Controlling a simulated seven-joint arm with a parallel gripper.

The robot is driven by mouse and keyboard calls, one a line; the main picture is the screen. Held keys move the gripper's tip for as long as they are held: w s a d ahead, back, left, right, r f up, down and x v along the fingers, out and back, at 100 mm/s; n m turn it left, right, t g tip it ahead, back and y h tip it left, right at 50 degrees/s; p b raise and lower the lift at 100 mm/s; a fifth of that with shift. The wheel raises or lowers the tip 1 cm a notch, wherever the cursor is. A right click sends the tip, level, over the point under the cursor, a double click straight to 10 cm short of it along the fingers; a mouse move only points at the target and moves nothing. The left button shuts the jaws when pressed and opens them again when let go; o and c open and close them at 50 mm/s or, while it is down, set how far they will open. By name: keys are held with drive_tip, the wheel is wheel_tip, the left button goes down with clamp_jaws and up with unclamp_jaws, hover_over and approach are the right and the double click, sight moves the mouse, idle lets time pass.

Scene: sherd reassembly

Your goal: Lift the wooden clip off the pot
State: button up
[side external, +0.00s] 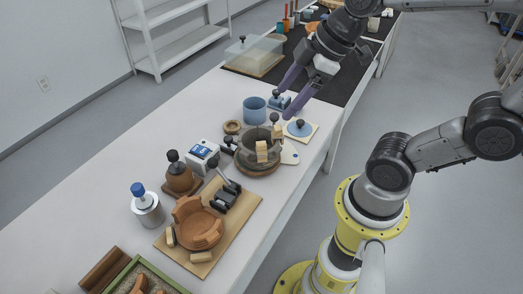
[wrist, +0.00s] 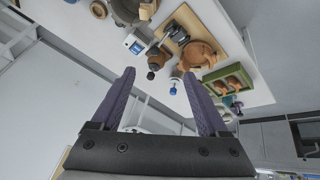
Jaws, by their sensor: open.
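A grey round pot (side external: 243,157) stands mid-table, with a pale wooden clip (side external: 262,151) on its near rim and a second light wooden piece (side external: 277,132) at its right rim. In the wrist view the grey pot (wrist: 124,12) is cut by the top edge, with a wooden clip (wrist: 147,10) beside it. A broken terracotta pot (side external: 198,226) sits on a wooden board, with small wooden blocks (side external: 201,257) around it. My gripper (side external: 286,104) has purple fingers, open and empty, above and behind the grey pot. The wrist view shows the fingers (wrist: 159,74) spread apart.
A blue cup (side external: 254,110), a blue knobbed disc (side external: 299,128) and a wooden ring (side external: 232,127) stand close around the grey pot. A blue-and-white device (side external: 203,152), a brown stamp-like tool (side external: 179,175) and a blue-topped jar (side external: 147,207) are left. The table's left side is clear.

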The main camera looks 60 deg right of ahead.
drive_tip(key=w+d+f+n+g, duration=0.2)
drive_tip(key=w+d+f, duration=0.2)
drive_tip(key=w+f, duration=0.3)
drive_tip(key=m+y, duration=0.1)
drive_tip(key=m, duration=0.1)
approach(264, 143)
drive_tip(key=shift+g, duration=0.4)
drive_tip(key=x, duration=0.4)
drive_tip(key=w+x, duration=0.1)
drive_tip(key=x, duration=0.2)
drive_tip(key=shift+a, duration=0.25)
drive_tip(key=shift+x, duration=2.65)
drive_tip(key=shift+s+d, duration=0.15)
drive_tip(key=c, duration=0.9)
